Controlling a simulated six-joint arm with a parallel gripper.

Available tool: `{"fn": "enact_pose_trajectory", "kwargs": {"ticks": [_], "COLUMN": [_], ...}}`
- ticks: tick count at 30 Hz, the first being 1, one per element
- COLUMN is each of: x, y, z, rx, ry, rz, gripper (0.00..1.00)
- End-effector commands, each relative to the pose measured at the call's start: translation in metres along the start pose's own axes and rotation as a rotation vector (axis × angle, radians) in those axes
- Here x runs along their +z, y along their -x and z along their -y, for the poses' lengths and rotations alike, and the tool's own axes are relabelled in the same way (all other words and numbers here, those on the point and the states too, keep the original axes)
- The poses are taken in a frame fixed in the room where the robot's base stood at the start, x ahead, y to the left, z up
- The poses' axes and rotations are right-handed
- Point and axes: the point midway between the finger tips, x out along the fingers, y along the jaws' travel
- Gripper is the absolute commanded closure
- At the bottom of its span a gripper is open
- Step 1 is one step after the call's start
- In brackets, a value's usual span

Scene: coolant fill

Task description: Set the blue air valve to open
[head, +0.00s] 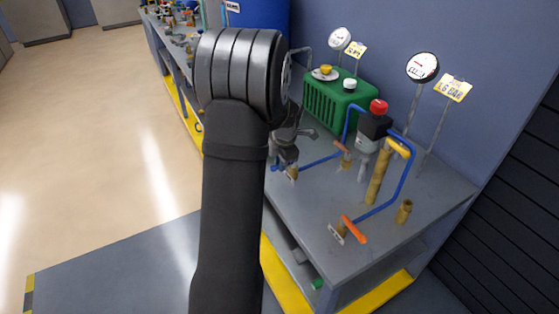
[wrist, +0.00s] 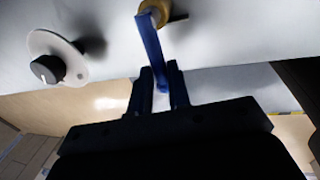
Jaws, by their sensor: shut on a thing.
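The blue air valve's lever (wrist: 150,42) shows close up in the wrist view, running down from a brass fitting (wrist: 176,12) at the top. My gripper (wrist: 161,78) has its two dark fingers on either side of the lever's lower end, shut on it. In the head view my gripper (head: 286,150) is at the bench's left edge, largely hidden behind my own dark arm. A small bit of blue (head: 274,168) shows just below it, near a brass fitting with a pale tag (head: 292,174). The lever's full angle is hidden there.
A black knob (wrist: 46,69) on a pale round plate is left of the lever. On the grey bench (head: 300,205) stand a green tank (head: 322,102), a red-capped unit (head: 374,124), orange-handled valves (head: 354,229), blue tubing and gauges (head: 422,67). Open floor lies left.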

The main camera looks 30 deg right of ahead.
Motion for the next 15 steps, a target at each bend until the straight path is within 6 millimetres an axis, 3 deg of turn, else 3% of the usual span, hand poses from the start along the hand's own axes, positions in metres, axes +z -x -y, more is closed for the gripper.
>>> {"fn": "enact_pose_trajectory", "kwargs": {"ticks": [15], "x": [0.0007], "y": [0.0003], "z": [0.0021], "rx": [-0.001], "ry": [0.033], "rz": [-0.006], "gripper": [1.0]}}
